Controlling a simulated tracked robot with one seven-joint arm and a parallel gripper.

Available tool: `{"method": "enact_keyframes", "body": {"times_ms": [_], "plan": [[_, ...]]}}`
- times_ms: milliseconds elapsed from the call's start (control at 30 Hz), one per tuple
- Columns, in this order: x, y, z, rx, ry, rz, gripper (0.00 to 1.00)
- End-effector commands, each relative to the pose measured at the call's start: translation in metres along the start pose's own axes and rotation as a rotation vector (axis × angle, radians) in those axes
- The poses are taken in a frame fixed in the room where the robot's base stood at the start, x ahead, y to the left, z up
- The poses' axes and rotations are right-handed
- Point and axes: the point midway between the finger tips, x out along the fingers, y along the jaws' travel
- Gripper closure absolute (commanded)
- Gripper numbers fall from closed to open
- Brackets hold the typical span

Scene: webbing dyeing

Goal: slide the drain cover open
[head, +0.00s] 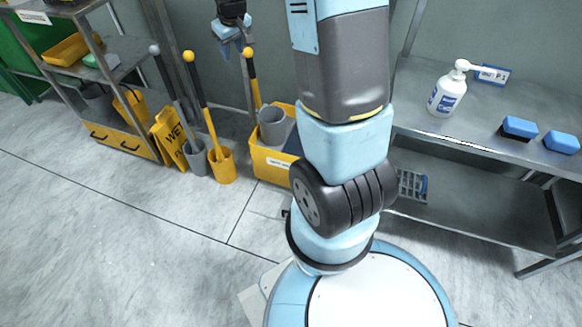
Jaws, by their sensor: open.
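I cannot make out a drain cover in the head view; part of the floor is hidden behind my arm and base. My gripper (236,49) is at the top of the head view, left of my upper arm. It looks small and far off, with its blue fingers apart and nothing seen between them. It appears in front of the grey wall, above the mop handles. I cannot tell its exact height or distance from the floor.
Left are a metal shelf (122,72), a yellow wet-floor sign (172,138), a yellow holder (222,168) and a yellow bucket (268,167). Right is a steel bench (480,132) with a pump bottle (446,98) and blue sponges (519,127). Floor (110,240) at lower left is clear.

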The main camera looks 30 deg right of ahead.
Motion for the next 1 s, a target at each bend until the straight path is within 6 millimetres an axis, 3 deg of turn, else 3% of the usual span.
{"method": "enact_keyframes", "body": {"times_ms": [33,267,467,767,1000], "plan": [[0.021,0.003,-0.001,-0.007,-0.012,-0.001,0.58],[0.102,0.017,-0.001,-0.053,-0.039,0.004,0.58],[0.176,0.026,0.01,-0.092,-0.064,0.009,0.58],[0.287,0.034,0.047,-0.155,-0.104,0.014,0.58],[0.373,0.035,0.095,-0.207,-0.137,0.018,0.58]]}}
